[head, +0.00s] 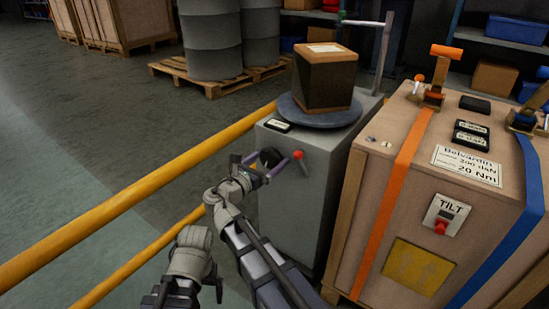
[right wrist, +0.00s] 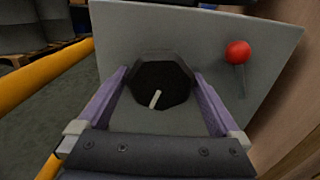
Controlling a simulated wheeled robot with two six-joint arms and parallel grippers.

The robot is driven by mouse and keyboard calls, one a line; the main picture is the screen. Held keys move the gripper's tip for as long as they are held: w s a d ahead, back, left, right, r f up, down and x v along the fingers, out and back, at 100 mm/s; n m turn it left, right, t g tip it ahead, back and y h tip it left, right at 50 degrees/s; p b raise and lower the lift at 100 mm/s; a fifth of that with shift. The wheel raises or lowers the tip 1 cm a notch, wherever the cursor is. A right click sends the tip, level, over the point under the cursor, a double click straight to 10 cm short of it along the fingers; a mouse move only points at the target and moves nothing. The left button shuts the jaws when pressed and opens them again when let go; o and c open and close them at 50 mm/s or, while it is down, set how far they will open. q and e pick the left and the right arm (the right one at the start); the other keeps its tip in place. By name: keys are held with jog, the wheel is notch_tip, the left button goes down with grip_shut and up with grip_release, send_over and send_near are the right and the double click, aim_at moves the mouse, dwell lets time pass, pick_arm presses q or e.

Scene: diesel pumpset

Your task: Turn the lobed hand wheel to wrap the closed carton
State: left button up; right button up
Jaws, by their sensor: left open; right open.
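The lobed hand wheel (right wrist: 160,82) is black with a pale mark and sits on the front of a grey cabinet (head: 294,190). My right gripper (head: 265,164) is open, with its purple fingers on either side of the wheel; in the right wrist view (right wrist: 160,100) they do not look closed on it. The closed carton (head: 324,78) stands upright on a dark round turntable (head: 318,112) on the cabinet. Its sides look dark and its top is tan with a white label. My left gripper (head: 213,282) is low and left, away from the cabinet, its fingers hardly visible.
A red-knobbed lever (head: 299,156) sits just right of the wheel. A yellow rail (head: 130,203) runs along the left. A strapped wooden crate (head: 395,200) stands close on the right. A post (head: 384,55) rises behind the carton. Drums (head: 212,45) stand on a pallet behind.

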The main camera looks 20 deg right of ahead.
jog(key=c, duration=1.1)
jog(key=shift+o, duration=0.2)
jog(key=shift+m, duration=0.3)
jog(key=m, duration=0.5)
jog(key=shift+m, duration=0.4)
jog(key=m, duration=0.6)
jog(key=shift+w+a+r, duration=0.1)
jog(key=shift+m, duration=0.4)
